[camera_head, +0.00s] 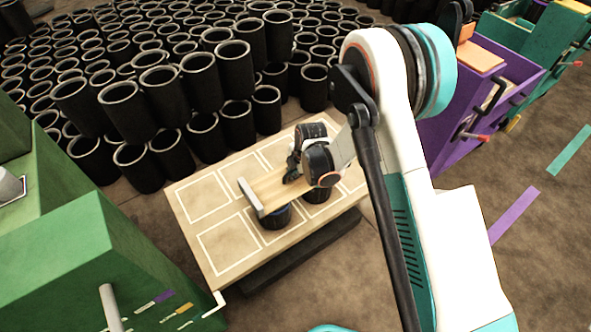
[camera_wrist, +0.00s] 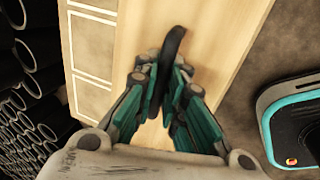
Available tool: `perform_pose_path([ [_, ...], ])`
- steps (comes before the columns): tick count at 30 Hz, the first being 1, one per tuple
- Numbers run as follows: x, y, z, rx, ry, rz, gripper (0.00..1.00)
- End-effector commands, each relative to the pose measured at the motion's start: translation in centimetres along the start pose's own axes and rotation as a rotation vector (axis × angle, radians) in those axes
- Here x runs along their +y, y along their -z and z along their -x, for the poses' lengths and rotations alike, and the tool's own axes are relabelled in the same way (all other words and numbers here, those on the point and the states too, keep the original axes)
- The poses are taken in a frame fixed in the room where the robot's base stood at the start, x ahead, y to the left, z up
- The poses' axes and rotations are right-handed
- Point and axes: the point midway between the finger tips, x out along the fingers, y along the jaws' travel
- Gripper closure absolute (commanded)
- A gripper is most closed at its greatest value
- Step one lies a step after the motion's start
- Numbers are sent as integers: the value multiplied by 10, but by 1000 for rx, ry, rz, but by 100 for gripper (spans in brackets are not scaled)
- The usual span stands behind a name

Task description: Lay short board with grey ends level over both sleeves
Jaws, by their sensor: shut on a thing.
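The short board (camera_head: 268,186) is pale wood with a grey end (camera_head: 250,197) at its left; its other end is hidden behind my arm. It lies across above two black sleeves, one (camera_head: 276,216) under its left part and one (camera_head: 318,195) further right. It looks about level; I cannot tell whether it touches both. My gripper (camera_head: 293,172) is above the board's middle. In the wrist view my gripper (camera_wrist: 162,95) is shut on a dark curved handle (camera_wrist: 172,48) standing on the board (camera_wrist: 215,35).
The sleeves stand on a pale table (camera_head: 225,245) with white-outlined squares. Many black sleeves (camera_head: 130,100) are stacked behind it. A green cabinet (camera_head: 100,250) is at the left, a purple one (camera_head: 460,110) at the right.

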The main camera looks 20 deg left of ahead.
Motion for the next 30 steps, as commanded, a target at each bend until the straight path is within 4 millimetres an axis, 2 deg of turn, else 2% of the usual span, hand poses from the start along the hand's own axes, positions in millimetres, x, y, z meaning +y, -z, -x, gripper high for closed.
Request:
perform_pose_path([
  [22, -3, 0, -9, 0, 0, 0, 100],
  [24, -2, 0, -8, 0, 0, 0, 79],
  [26, -3, 0, -8, 0, 0, 0, 66],
  [30, -3, 0, -8, 0, 0, 0, 66],
])
